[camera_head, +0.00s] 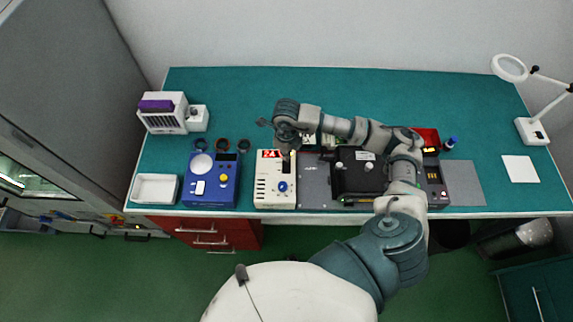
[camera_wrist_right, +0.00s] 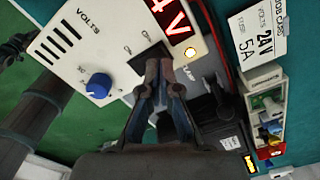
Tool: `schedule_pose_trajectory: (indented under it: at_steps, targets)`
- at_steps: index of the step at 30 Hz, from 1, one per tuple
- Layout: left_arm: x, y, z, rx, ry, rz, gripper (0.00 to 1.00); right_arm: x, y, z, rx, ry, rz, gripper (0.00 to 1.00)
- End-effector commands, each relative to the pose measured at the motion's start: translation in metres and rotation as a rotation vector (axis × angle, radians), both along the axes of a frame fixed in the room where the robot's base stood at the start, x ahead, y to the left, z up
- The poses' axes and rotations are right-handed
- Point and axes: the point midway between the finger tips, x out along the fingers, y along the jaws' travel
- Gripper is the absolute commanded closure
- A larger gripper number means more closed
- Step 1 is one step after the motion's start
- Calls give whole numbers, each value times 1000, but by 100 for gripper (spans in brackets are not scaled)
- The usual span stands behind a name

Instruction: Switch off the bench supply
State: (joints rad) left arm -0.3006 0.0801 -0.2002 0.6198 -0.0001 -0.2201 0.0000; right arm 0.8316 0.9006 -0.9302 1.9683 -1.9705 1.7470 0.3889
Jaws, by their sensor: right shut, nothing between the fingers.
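The bench supply (camera_head: 262,190) is a cream box at the front of the bench, left of centre. Its red display (camera_wrist_right: 172,18) is lit, and a yellow lamp (camera_wrist_right: 190,53) glows beside it. A blue knob (camera_wrist_right: 98,85) sits under the VOLTS label. My right gripper (camera_wrist_right: 160,62) is shut and empty, its fingertips at a dark switch plate (camera_wrist_right: 140,64) on the panel. The fingers hide much of this plate; I cannot tell whether they touch it. In the head view the right gripper (camera_head: 288,154) is over the supply's upper right. My left gripper is not in view.
A blue instrument (camera_head: 226,194) and a white tray (camera_head: 154,200) stand to the left. A black device (camera_head: 346,184) lies under my right arm. A magnifier lamp (camera_head: 532,130) stands far right. The back strip is clear.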

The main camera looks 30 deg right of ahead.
Motion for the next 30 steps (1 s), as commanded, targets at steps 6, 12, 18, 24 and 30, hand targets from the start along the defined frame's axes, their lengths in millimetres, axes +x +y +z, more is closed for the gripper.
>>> schedule_pose_trajectory:
  at_steps: [6, 12, 18, 24, 30]
  targets:
    - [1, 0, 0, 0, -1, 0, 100, 0, 0, 0, 0, 0, 0, 100]
    - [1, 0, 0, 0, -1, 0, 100, 0, 0, 0, 0, 0, 0, 100]
    - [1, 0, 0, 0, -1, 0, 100, 0, 0, 0, 0, 0, 0, 100]
    - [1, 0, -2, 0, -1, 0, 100, 0, 0, -3, 0, 0, 0, 100]
    - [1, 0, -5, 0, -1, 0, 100, 0, 0, -6, 0, 0, 0, 100]
